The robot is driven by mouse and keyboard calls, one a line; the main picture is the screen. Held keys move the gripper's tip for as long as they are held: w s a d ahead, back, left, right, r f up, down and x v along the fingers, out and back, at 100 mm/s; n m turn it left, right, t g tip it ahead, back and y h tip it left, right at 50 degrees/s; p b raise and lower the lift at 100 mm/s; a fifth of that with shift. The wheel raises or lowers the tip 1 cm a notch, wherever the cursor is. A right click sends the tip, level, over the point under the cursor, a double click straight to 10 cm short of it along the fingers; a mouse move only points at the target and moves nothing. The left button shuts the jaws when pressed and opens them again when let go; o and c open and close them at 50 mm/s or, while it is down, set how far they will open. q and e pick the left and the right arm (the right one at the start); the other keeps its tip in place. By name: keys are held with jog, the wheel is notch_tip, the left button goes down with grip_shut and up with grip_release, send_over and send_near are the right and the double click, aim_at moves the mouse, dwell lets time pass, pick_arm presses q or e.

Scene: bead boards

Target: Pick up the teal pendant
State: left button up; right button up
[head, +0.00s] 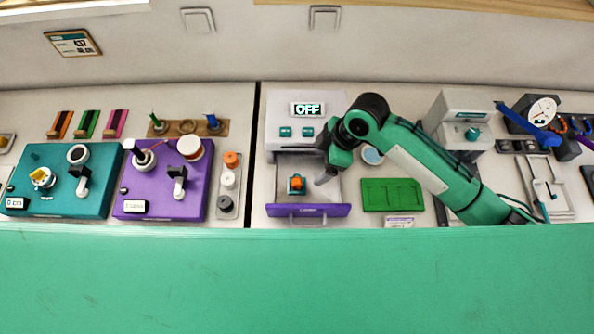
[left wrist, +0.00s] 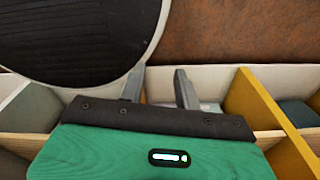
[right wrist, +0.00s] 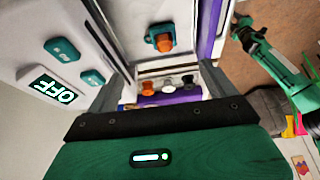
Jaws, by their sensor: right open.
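A small teal square piece with an orange part on top (head: 297,184) sits in the pulled-out tray of the white machine with the OFF display; I take it for the teal pendant. It also shows in the right wrist view (right wrist: 153,47), near the top, beyond my fingers. My right gripper (head: 325,178) is open and empty just right of the piece, over the tray's right side, apart from it. My left gripper (left wrist: 159,76) is open and empty in the left wrist view, and out of the head view.
The white machine (head: 280,150) stands behind the tray, whose front is purple (head: 285,211). A green board (head: 392,195) lies to the right. A purple board (head: 150,205) and beads (head: 231,159) lie left. Below my left gripper is a wooden divided box (left wrist: 245,88).

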jog(key=p, duration=0.2)
send_over(301, 179)
jog(key=d, duration=0.2)
notch_tip(301, 179, down, 6)
jog(key=shift+f, duration=0.25)
jog(key=shift+a+f, duration=0.2)
jog(key=shift+f, duration=0.3)
jog(key=shift+a+f, duration=0.1)
jog(key=shift+f, duration=0.1)
jog(key=shift+a+f+p, duration=0.15)
jog(key=shift+f+p, duration=0.2)
jog(key=shift+p, duration=0.25)
jog(key=p+x, duration=0.1)
jog(key=x, duration=0.2)
jog(key=shift+a+f, duration=0.1)
jog(key=shift+f, duration=0.4)
pick_arm(q)
jog(key=r, duration=0.2)
jog(key=s+r, duration=0.1)
jog(key=r, duration=0.1)
jog(key=shift+s+a+r, duration=0.15)
jog(key=shift+r, duration=0.1)
pick_arm(e)
jog(key=c, duration=1.1)
jog(key=shift+o, duration=0.2)
jog(key=shift+r, duration=0.1)
